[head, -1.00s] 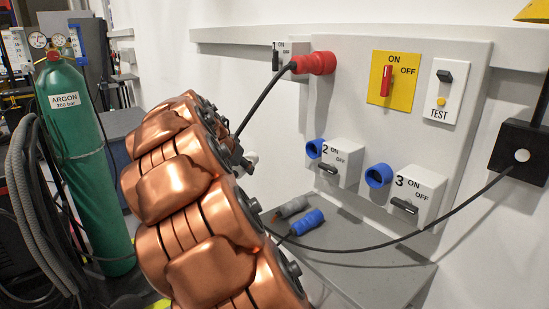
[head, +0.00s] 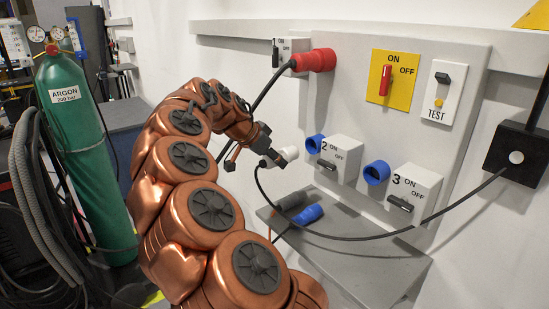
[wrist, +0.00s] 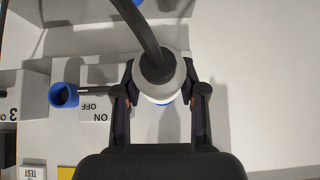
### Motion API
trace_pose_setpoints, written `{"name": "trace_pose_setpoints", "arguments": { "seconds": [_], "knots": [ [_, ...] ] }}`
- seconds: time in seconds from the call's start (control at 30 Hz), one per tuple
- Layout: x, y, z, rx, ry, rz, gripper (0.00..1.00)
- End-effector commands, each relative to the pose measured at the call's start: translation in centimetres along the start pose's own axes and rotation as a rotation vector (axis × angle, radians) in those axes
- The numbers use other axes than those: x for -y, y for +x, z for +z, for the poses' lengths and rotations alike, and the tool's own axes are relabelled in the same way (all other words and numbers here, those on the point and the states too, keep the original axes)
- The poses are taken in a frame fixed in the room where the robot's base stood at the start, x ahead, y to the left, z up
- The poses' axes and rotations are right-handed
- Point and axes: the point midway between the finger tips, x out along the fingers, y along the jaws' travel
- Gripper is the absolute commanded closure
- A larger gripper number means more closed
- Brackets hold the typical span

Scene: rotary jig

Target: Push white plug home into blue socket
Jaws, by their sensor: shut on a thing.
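The white plug (head: 289,154), with a black cable at its back, is held between the fingers of my gripper (head: 268,155). In the wrist view the plug (wrist: 160,75) sits between both fingers of the gripper (wrist: 166,90). The blue socket 2 (head: 314,144) is on the panel just right of the plug, with a small gap apparent in the head view. A sliver of blue (wrist: 161,103) shows behind the plug in the wrist view; the rest of that socket is hidden. A second blue socket (head: 376,173) beside switch 3 is empty.
A red plug (head: 315,61) sits in the panel above. A shelf (head: 345,255) below carries a grey connector (head: 293,201) and a blue connector (head: 307,214). The plug's cable hangs across to a black box (head: 515,155). A green argon cylinder (head: 85,150) stands left.

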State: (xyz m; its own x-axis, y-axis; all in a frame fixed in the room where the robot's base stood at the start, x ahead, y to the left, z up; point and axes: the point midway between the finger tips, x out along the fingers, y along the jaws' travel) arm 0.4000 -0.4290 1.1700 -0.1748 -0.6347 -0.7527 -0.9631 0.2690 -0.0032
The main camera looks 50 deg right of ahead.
Motion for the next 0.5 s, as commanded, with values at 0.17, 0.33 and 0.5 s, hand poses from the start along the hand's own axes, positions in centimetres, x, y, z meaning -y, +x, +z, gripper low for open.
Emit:
{"name": "trace_pose_setpoints", "arguments": {
  "seconds": [0.17,0.33,0.5],
  "knots": [
    [0.0,0.0,0.0,0.0,-0.001,-0.001,0.99],
    [0.1,-0.1,0.3,0.003,-0.003,-0.004,0.99],
    [0.0,0.7,-0.8,0.005,-0.001,-0.001,0.99]
  ]
}}
